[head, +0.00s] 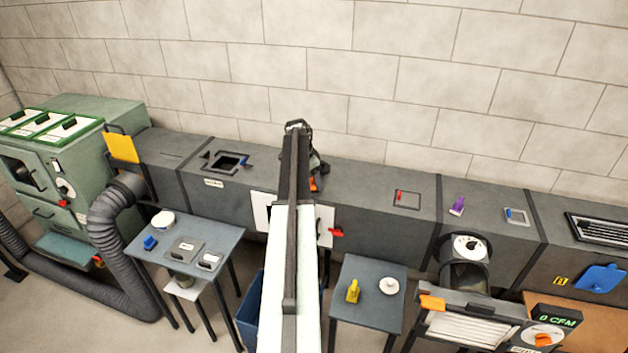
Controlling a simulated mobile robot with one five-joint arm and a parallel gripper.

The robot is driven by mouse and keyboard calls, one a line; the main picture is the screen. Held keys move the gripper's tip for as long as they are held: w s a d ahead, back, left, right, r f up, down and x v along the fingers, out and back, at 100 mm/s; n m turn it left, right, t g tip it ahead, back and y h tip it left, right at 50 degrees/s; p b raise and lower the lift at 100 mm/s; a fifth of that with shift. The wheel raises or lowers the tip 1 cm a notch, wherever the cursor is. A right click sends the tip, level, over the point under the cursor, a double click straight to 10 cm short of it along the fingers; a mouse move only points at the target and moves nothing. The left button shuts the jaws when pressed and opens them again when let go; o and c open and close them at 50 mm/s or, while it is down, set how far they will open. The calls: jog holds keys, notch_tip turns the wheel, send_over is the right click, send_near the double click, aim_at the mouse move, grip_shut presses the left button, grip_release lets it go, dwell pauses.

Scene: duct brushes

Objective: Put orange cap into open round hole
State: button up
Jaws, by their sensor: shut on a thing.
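My arm reaches away from me over the grey duct (365,185), and my gripper (315,176) is at its far end, low over the duct's top. The gripper is small and partly hidden by my arm. It is shut on a small orange piece, the orange cap (313,185), of which only a bit shows. The cap is above or at the duct top; I cannot tell if it touches. The open round hole is not seen; my arm hides part of the duct there.
A square opening (228,161) is in the duct top at left. A left table (215,232) holds a white tub, a blue piece and grey boxes. A right table (368,312) holds a yellow piece (353,291) and a white disc (389,286). A blue bin (249,310) stands between them.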

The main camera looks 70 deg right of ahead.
jog(key=o, duration=1.4)
jog(key=shift+r, duration=0.1)
jog(key=p+v, duration=0.7)
jog(key=shift+a+r, duration=0.15)
jog(key=shift+r, duration=0.2)
